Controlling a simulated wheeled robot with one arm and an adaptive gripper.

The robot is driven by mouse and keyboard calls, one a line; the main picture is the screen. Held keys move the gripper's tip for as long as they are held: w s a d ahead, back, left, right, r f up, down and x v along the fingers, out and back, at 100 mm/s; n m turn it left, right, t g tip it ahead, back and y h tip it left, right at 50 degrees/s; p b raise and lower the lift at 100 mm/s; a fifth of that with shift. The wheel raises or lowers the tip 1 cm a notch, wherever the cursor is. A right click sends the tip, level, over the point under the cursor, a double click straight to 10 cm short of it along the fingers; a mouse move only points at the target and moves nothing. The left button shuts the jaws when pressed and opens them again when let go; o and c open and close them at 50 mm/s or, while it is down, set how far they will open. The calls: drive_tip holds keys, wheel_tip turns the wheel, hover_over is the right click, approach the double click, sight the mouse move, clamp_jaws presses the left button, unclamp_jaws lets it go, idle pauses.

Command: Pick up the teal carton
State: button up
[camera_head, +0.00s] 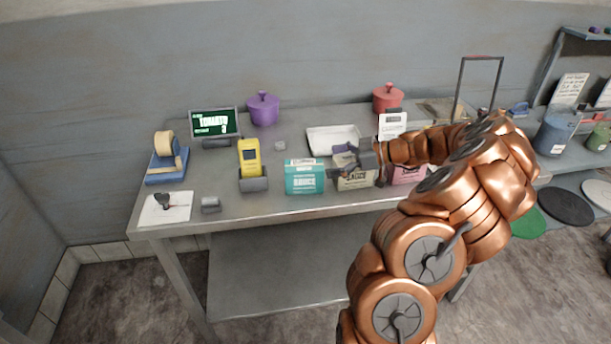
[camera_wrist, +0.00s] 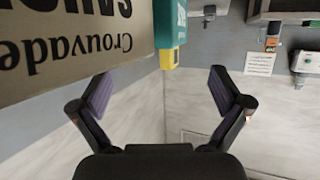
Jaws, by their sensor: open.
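The teal carton (camera_head: 304,177) stands upright near the front edge of the metal table. It also shows in the wrist view (camera_wrist: 170,22), partly hidden behind a tan carton. My gripper (camera_head: 343,157) is open and empty, at the height of the cartons, to the right of the teal carton and by the tan carton. In the wrist view its two dark fingers (camera_wrist: 164,92) are spread apart with nothing between them. The teal carton lies beyond the fingertips, apart from them.
The tan carton (camera_head: 355,178) stands just right of the teal one, and a pink carton (camera_head: 408,172) further right, partly behind my arm. A yellow device (camera_head: 249,158) sits in a grey holder to the left. A white tray (camera_head: 322,139) lies behind. Bare tabletop lies left of the teal carton.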

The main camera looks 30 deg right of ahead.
sight(307, 165)
drive_tip(key=shift+p+x, duration=0.8)
drive_tip(key=shift+x, duration=0.75)
drive_tip(key=shift+p+x, duration=1.1)
drive_tip(key=shift+x, duration=1.05)
drive_tip(key=shift+c, duration=0.2)
drive_tip(key=c, duration=1.4)
